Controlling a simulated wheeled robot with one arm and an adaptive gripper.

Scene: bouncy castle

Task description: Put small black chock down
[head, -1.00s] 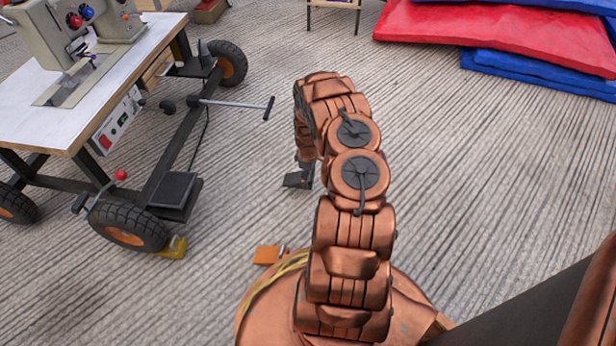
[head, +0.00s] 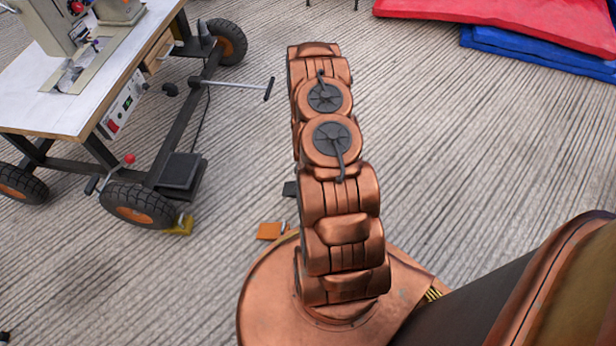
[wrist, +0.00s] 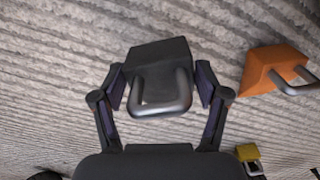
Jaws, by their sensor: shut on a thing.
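The small black chock (wrist: 158,55) has a dark wedge body and a grey metal loop handle. In the wrist view it sits between the two fingers of my gripper (wrist: 160,82), which is shut on it. In the head view only a dark edge of the chock (head: 289,188) shows left of my arm, low over the floor. My arm hides the gripper there. I cannot tell whether the chock touches the floor.
An orange chock (head: 270,231) lies on the floor nearby; it also shows right of the gripper in the wrist view (wrist: 272,68). A yellow chock (head: 180,226) is at the wheel of a sewing-machine cart (head: 150,70). Red and blue mats (head: 510,20) lie far right. Ribbed floor is clear between.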

